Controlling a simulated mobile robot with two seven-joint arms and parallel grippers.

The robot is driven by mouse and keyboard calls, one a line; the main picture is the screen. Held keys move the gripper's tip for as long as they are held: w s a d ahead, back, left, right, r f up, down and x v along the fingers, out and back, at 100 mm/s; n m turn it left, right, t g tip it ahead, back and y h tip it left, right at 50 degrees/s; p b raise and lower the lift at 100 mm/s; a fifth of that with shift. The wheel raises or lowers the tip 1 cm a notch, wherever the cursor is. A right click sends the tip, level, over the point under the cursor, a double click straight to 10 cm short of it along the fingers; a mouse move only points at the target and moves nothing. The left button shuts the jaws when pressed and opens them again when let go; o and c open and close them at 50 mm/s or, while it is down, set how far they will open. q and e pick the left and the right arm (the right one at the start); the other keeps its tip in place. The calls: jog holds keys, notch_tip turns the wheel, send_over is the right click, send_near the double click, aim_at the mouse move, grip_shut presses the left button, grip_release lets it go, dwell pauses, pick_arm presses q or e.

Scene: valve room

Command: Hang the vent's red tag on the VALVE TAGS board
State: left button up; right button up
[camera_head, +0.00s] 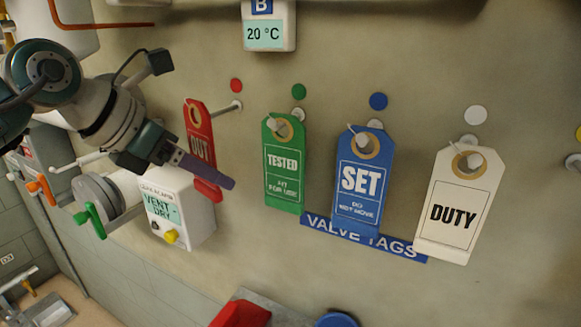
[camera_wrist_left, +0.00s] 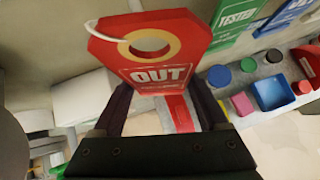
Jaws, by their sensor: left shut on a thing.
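The red OUT tag (camera_head: 199,140) is upright just in front of the peg (camera_head: 229,106) under the red dot (camera_head: 236,85) on the VALVE TAGS board (camera_head: 318,226). My left gripper (camera_head: 207,171) is shut on the tag's lower part. In the left wrist view the tag (camera_wrist_left: 158,76) stands between the fingers (camera_wrist_left: 160,108), its ringed hole and white cord loop at the top. The peg's tip ends near the tag's upper edge; I cannot tell whether it enters the hole or loop. My right gripper is not in view.
A green TESTED tag (camera_head: 283,178), a blue SET tag (camera_head: 361,192) and a white DUTY tag (camera_head: 456,214) hang to the right. A white VENT-DRY box (camera_head: 187,217) is below my gripper. Green (camera_head: 92,218) and orange (camera_head: 46,188) valve handles stand at the left.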

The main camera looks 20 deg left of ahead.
pick_arm(q)
jog(key=shift+w+d+f+b, duration=0.1)
jog(key=shift+w+f+b, duration=0.1)
jog(key=shift+w+b, duration=0.4)
jog(key=shift+w+d+f+b, duration=0.1)
jog(key=shift+w+f+b, duration=0.25)
jog(key=shift+w, duration=0.4)
jog(key=shift+w+f+b, duration=0.1)
jog(key=shift+w+b, duration=0.45)
jog(key=shift+w, duration=0.1)
jog(key=o, duration=1.2)
